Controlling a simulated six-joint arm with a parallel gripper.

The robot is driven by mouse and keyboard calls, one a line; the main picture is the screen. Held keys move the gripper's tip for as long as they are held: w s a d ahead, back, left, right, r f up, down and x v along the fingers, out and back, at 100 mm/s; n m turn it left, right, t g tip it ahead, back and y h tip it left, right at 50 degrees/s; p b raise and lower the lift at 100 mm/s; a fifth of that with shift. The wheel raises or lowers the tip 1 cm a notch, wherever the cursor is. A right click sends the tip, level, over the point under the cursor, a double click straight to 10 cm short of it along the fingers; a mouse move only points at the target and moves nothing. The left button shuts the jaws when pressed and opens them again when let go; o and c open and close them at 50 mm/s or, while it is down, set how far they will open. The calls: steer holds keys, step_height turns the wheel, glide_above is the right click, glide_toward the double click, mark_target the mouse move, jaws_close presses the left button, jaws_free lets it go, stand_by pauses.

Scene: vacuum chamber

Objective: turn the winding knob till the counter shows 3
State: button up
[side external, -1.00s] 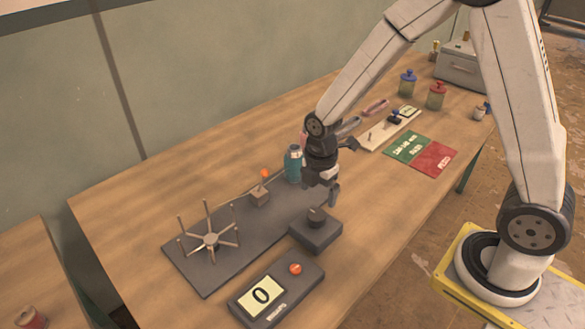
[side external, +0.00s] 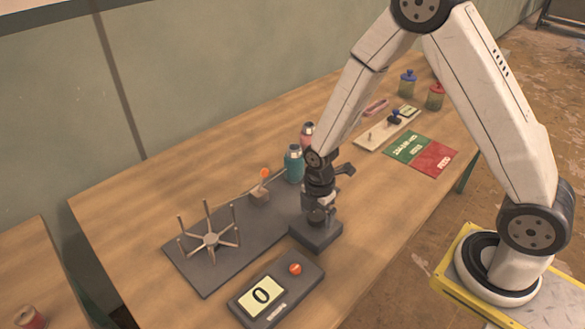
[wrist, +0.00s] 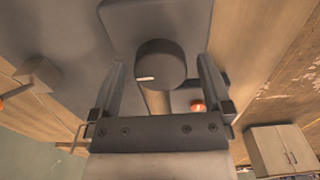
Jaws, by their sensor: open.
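The winding knob (wrist: 160,64) is a dark round knob with a pale mark, on a dark block (side external: 317,233) at the right edge of a grey base plate. My gripper (side external: 318,222) is right over the knob in the side view and hides much of it. In the wrist view my gripper (wrist: 161,78) is open, with one finger on each side of the knob and gaps between. The counter (side external: 262,295) shows 0 on its pale screen and has an orange-red button (side external: 295,269).
A spoked wheel (side external: 211,240) with upright pegs stands on the base plate (side external: 205,285). A small block with an orange-tipped lever (side external: 260,190) and a teal bottle (side external: 293,165) are behind. Green and red mats (side external: 432,158) lie farther right.

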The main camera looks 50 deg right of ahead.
steer(key=c, duration=1.2)
steer(key=shift+m, duration=0.4)
steer(key=m, duration=1.1)
steer(key=shift+a, duration=0.1)
steer(key=m, duration=0.6)
steer(key=shift+m, duration=0.4)
steer(key=m, duration=0.6)
steer(key=shift+w, duration=0.1)
